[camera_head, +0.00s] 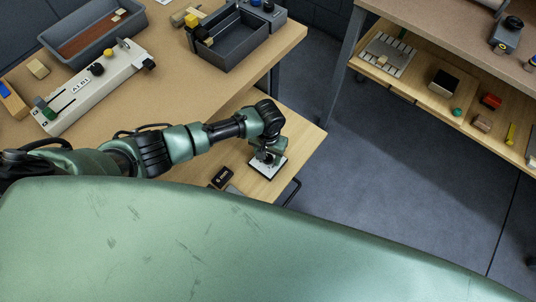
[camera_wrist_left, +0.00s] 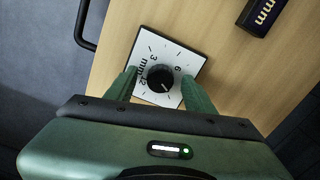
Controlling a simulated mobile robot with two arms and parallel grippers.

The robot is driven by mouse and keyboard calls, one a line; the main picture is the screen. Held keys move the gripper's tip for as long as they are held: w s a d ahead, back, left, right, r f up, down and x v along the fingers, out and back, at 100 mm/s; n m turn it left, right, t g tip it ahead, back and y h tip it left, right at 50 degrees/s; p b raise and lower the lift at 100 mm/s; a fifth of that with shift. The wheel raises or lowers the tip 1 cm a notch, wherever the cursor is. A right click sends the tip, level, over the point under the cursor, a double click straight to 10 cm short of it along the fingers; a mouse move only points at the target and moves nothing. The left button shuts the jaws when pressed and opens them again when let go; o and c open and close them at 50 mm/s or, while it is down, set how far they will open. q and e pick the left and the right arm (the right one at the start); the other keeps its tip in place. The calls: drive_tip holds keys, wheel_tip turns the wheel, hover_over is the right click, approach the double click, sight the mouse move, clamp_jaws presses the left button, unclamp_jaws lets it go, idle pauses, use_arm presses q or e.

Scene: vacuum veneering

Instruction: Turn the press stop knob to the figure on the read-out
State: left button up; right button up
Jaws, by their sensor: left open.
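The press stop knob (camera_wrist_left: 160,77) is round and black. It sits in the middle of a white dial plate (camera_wrist_left: 183,62) with black ticks and figures, among them a 3 and a 6; a light mark shows on the knob, but I cannot tell its setting. My left gripper (camera_wrist_left: 159,92) is open, with one green finger on each side of the knob, apart from it as far as I can tell. In the head view my left gripper (camera_head: 266,153) hangs over the dial plate (camera_head: 273,169) and hides the knob. The black read-out (camera_wrist_left: 262,14) shows "mm"; its figure is cut off. It also shows in the head view (camera_head: 221,177), too small to read.
The dial plate lies on a low wooden shelf (camera_head: 300,135) near its edge, beside a dark rail (camera_wrist_left: 83,22). A higher bench (camera_head: 170,82) carries grey bins (camera_head: 237,42) and a white device (camera_head: 92,88). Another bench (camera_head: 440,27) stands right, beyond open floor.

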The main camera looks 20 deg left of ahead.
use_arm(q)
drive_tip(key=shift+c, duration=0.9)
clamp_jaws()
use_arm(e)
drive_tip(key=shift+s+d+r, duration=0.1)
drive_tip(key=shift+s, duration=0.55)
